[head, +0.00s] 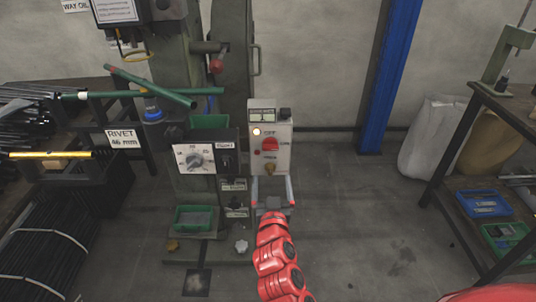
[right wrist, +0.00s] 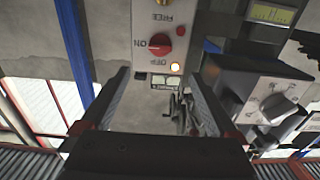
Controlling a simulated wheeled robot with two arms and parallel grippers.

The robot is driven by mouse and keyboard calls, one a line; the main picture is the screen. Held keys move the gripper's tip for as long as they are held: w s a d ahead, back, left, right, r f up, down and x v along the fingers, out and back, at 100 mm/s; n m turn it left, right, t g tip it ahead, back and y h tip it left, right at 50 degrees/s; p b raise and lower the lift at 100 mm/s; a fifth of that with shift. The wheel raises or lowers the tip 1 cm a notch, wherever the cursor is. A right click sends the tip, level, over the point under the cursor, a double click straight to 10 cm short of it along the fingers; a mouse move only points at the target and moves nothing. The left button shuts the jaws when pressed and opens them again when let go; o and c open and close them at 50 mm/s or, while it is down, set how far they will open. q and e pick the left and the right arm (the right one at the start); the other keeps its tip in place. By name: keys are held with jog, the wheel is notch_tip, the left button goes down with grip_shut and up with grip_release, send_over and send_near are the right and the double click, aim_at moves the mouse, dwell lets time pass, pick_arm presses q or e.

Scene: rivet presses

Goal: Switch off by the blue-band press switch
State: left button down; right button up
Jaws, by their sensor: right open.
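The white switch box (head: 282,135) stands at the right side of the green press. It carries a red rotary switch (head: 270,144), a glowing lamp (head: 256,131) and a brass knob (head: 269,168). In the right wrist view the panel is upside down, with the red switch (right wrist: 160,44) beside the ON and OFF labels and the lamp (right wrist: 175,67) lit. Its exact setting is hard to read. My right gripper (head: 272,183) is open and empty, just below the box, its fingers apart and not touching the switch. A blue band (head: 152,114) shows on the press's left part. My left gripper is out of view.
A grey dial box (head: 197,158) sits left of the switch box. Green tubes (head: 150,88) stick out at upper left, above a rack of dark rods. A blue pillar (head: 389,75) stands behind, and a bench (head: 480,105) is at right. The floor between is clear.

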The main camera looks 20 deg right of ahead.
aim_at(271, 149)
jog(key=x, duration=1.4)
jog(key=shift+w+f+b, duration=0.1)
jog(key=shift+w+b, duration=0.1)
jog(key=shift+b, duration=0.1)
jog(key=c, duration=1.4)
